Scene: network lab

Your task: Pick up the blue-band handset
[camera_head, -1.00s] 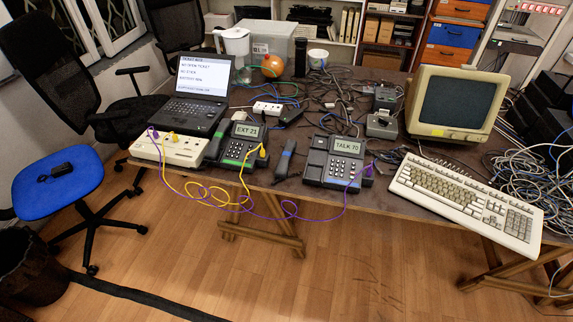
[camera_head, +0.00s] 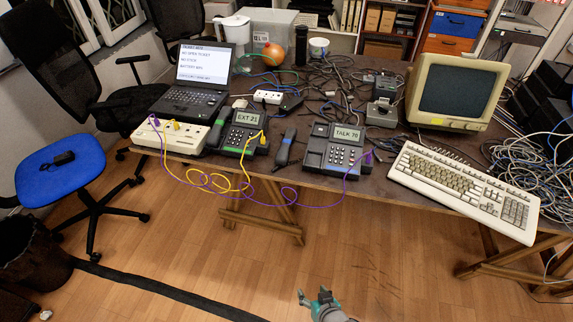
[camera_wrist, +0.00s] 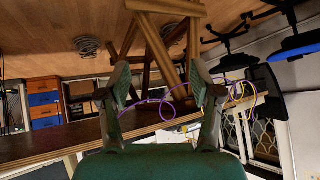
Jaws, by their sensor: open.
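A dark handset (camera_head: 286,147) with a bluish tint lies off its cradle on the table, between two desk phones. The phone on its right (camera_head: 337,152) shows TALK 70 and has a blue strip along its front edge. The phone on its left (camera_head: 240,134) shows EXT 21 and has green strips. My gripper (camera_head: 313,296) is at the bottom of the head view, well in front of the table edge and apart from the handset. In the wrist view my gripper (camera_wrist: 160,78) has its fingers spread with nothing held between them. I cannot make out the handset there.
Purple and yellow cables (camera_head: 215,184) hang in loops over the front table edge (camera_head: 400,205). A white box (camera_head: 170,135) stands left of the phones. A keyboard (camera_head: 463,190) and a monitor (camera_head: 457,92) stand to the right. The floor (camera_head: 360,250) before the table is open.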

